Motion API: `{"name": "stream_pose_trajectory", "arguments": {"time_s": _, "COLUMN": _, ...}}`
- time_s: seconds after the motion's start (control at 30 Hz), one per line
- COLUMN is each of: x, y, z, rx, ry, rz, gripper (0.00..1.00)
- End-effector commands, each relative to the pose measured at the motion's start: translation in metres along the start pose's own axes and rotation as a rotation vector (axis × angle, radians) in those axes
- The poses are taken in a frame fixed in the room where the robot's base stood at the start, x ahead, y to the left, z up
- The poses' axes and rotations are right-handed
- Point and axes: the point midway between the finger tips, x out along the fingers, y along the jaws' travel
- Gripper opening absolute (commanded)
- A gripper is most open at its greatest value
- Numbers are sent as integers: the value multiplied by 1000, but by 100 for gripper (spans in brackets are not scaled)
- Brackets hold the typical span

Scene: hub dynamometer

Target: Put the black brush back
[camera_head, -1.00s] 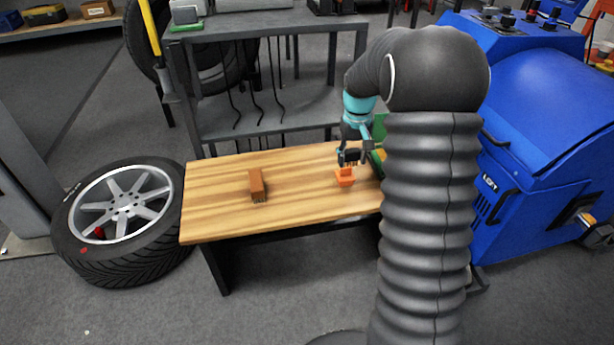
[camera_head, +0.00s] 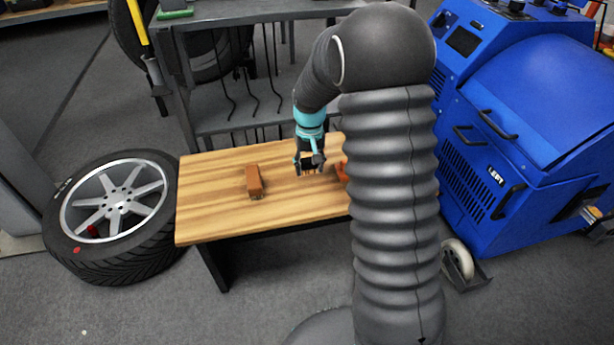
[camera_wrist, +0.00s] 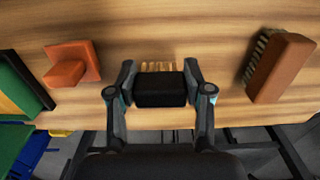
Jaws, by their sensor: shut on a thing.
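My gripper (camera_head: 310,165) is shut on the black brush (camera_wrist: 160,92). In the wrist view, its two fingers (camera_wrist: 160,88) press on the ends of the black body, and tan bristles (camera_wrist: 157,67) show beyond it. In the head view, the brush hangs small and dark under my gripper, bristles down, over the middle of the wooden table top (camera_head: 215,215). Whether the bristles touch the wood I cannot tell.
A brown brush (camera_head: 254,182) lies on the table to the left; it also shows in the wrist view (camera_wrist: 279,67). An orange block with a raised grip (camera_wrist: 72,64) is on the other side. A green and yellow thing (camera_wrist: 20,90) is beyond it. Bare wood lies between.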

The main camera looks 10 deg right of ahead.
Motion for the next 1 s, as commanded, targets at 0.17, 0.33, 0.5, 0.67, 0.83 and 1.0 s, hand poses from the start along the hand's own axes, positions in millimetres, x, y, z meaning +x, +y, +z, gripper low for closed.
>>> {"name": "stream_pose_trajectory", "arguments": {"time_s": 0.17, "x": 6, "y": -7, "z": 1, "rx": 0, "ry": 1, "rz": 0, "gripper": 23}}
{"name": "stream_pose_trajectory", "arguments": {"time_s": 0.33, "x": 26, "y": -8, "z": 2, "rx": -1, "ry": -3, "rz": 0, "gripper": 23}}
{"name": "stream_pose_trajectory", "arguments": {"time_s": 0.5, "x": 44, "y": -8, "z": 1, "rx": -2, "ry": 0, "rz": 0, "gripper": 23}}
{"name": "stream_pose_trajectory", "arguments": {"time_s": 0.67, "x": 44, "y": -8, "z": 1, "rx": -2, "ry": 2, "rz": 0, "gripper": 23}}
{"name": "stream_pose_trajectory", "arguments": {"time_s": 0.83, "x": 47, "y": -8, "z": 1, "rx": -2, "ry": 1, "rz": 0, "gripper": 23}}
{"name": "stream_pose_trajectory", "arguments": {"time_s": 1.0, "x": 46, "y": -8, "z": 1, "rx": -2, "ry": 1, "rz": 0, "gripper": 76}}
